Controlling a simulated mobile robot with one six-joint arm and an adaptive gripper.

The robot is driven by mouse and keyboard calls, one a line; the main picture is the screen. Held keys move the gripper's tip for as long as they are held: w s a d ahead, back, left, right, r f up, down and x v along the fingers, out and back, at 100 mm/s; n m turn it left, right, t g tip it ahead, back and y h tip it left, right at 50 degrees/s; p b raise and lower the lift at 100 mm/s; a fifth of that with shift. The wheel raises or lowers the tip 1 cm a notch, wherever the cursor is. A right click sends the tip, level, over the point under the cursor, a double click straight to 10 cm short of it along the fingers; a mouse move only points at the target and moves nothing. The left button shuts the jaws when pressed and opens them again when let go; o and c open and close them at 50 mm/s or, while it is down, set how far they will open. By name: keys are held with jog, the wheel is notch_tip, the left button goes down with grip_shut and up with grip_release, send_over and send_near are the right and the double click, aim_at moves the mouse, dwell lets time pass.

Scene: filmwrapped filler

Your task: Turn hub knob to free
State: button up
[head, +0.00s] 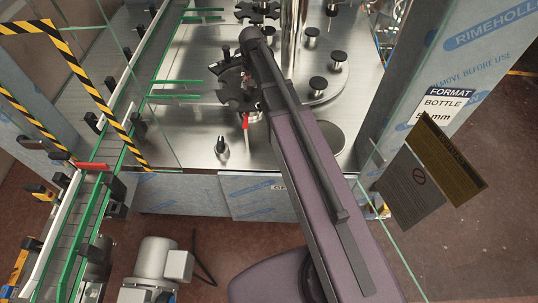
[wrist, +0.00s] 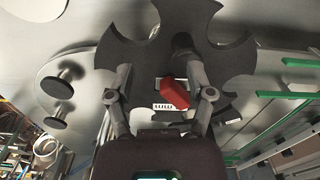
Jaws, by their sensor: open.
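A black star wheel (wrist: 150,25) with scalloped edges fills the upper middle of the wrist view. My gripper (wrist: 158,78) is open, with one finger on each side of the hub area. The red knob shows between the fingers, nearer the right one; I cannot tell whether they touch. In the head view, a black star wheel (head: 236,96) shows left of my arm, with a red part (head: 246,122) by it. My arm hides much of the hub there.
A conveyor with green rails (head: 103,200) runs along the left. Several black-topped posts (head: 318,83) stand on a round plate at right. A striped yellow-black frame (head: 80,70) and clear guard panels border the machine. Bare steel deck (head: 180,145) lies in front of the wheel.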

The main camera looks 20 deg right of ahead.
jog(key=s+f+b, duration=0.5)
jog(key=s, duration=0.1)
jog(key=s+f+n+b, duration=0.1)
jog(key=s+f+b, duration=0.4)
jog(key=s, duration=0.1)
jog(key=s+f+n+b, duration=0.1)
jog(key=s+f+b, duration=0.4)
jog(key=s+f, duration=0.1)
jog(key=shift+s+d, duration=0.1)
jog(key=shift+s, duration=0.3)
